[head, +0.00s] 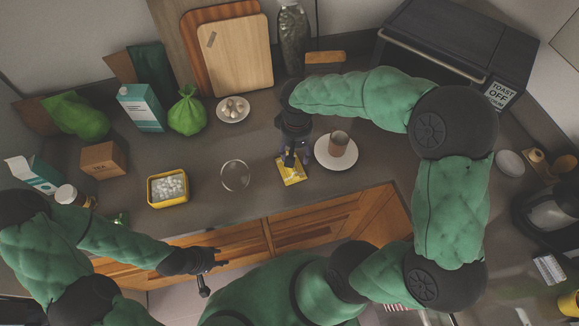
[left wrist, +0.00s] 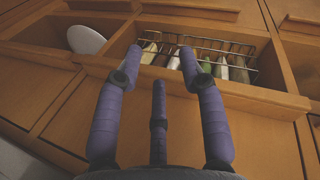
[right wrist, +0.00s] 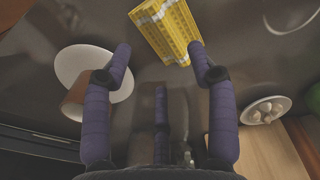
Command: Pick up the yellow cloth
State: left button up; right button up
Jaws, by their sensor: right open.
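The yellow cloth (head: 292,175) lies on the grey counter near its front edge, left of a white plate. In the right wrist view the cloth (right wrist: 165,30) has a checked pattern with pale bands and lies just beyond the fingertips. My right gripper (head: 291,160) points down over the cloth's back end, partly hiding it. Its fingers (right wrist: 160,49) are apart with nothing between them. My left gripper (head: 212,264) is in front of the counter, away from the cloth. In the left wrist view its fingers (left wrist: 160,52) are spread and empty, facing wooden drawers.
The white plate (head: 322,157) with a brown cup (head: 339,141) stands close right of the cloth. A glass bowl (head: 235,176) and a yellow-rimmed tub (head: 152,193) stand left. A garlic plate (head: 233,109) is behind. An open drawer (left wrist: 283,98) holds a wire rack.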

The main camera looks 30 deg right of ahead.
aim_at(295, 167)
notch_tip(295, 167, down, 2)
jog(key=shift+f, duration=0.25)
jog(key=f, duration=0.2)
jog(key=f+b, duration=0.1)
jog(key=f, duration=0.1)
jog(key=shift+s+a, duration=0.25)
jog(key=shift+s, duration=0.15)
jog(key=shift+f, duration=0.6)
jog(key=shift+c, duration=0.3)
grip_shut()
